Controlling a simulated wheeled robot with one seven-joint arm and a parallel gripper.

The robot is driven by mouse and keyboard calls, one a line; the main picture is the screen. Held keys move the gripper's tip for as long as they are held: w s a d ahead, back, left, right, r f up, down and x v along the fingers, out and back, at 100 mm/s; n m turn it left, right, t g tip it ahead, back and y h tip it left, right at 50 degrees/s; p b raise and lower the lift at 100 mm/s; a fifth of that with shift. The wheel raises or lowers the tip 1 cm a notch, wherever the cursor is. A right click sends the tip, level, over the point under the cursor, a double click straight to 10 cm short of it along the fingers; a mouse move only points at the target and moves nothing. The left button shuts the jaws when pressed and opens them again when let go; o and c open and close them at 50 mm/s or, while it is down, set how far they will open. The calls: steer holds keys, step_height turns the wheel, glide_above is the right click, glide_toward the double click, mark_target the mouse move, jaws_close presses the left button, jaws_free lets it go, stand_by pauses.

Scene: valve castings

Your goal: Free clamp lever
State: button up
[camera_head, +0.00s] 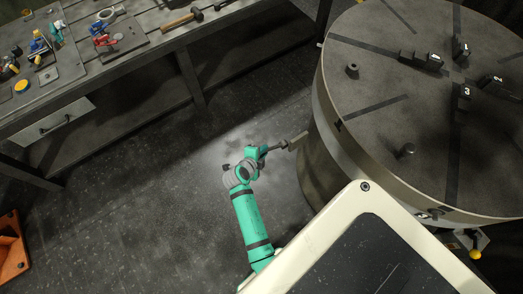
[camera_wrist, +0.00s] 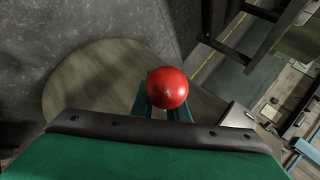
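In the wrist view a glossy red ball knob (camera_wrist: 167,87) sits at my gripper (camera_wrist: 164,110), with the green fingers close together against its lower sides. The fingers look shut on the knob; the contact faces are hidden. In the head view my gripper (camera_head: 262,154) is at the outer end of a dark lever rod (camera_head: 274,149). The rod runs to a pale block (camera_head: 297,140) at the left side of the round table (camera_head: 375,120). The red knob is hidden in the head view.
Numbered dark blocks (camera_head: 462,92) and small posts stand on the round table. A yellow-knobbed part (camera_head: 475,254) is at its lower edge. A workbench (camera_head: 150,45) with tools and castings is at upper left. An orange bin (camera_head: 12,247) is at lower left. Floor between is clear.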

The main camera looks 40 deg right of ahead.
steer(key=o, duration=0.4)
steer(key=shift+a+f, duration=0.1)
steer(key=shift+f, duration=0.15)
steer(key=shift+c, duration=0.2)
steer(key=shift+r, duration=0.1)
steer(key=shift+a+r, duration=0.1)
steer(key=v, duration=1)
steer(key=shift+a+r, duration=0.2)
